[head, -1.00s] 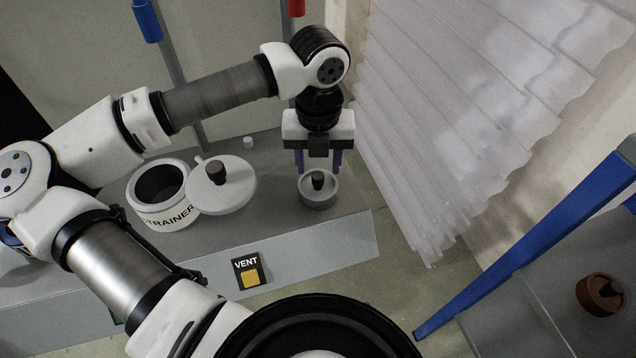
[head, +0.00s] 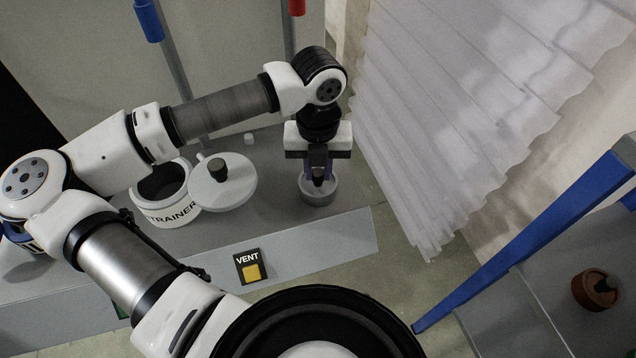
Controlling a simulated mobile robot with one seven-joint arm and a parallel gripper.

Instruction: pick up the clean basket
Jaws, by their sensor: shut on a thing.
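The clean basket looks to be the small round grey basket (head: 318,195) with a dark upright knob (head: 319,176), standing on the grey bench near its right end. My gripper (head: 319,172) points straight down over it. Its purple-blue fingers are shut on the basket's knob. The basket still appears to rest on the bench top. The fingers hide part of the knob.
A white pot marked "TRAINER" (head: 160,210) stands to the left, with a round knobbed lid (head: 222,187) leaning at its side. A yellow VENT button (head: 251,272) is on the bench front. Corrugated sheet (head: 440,130) hangs close on the right. A brown round piece (head: 597,290) lies far right.

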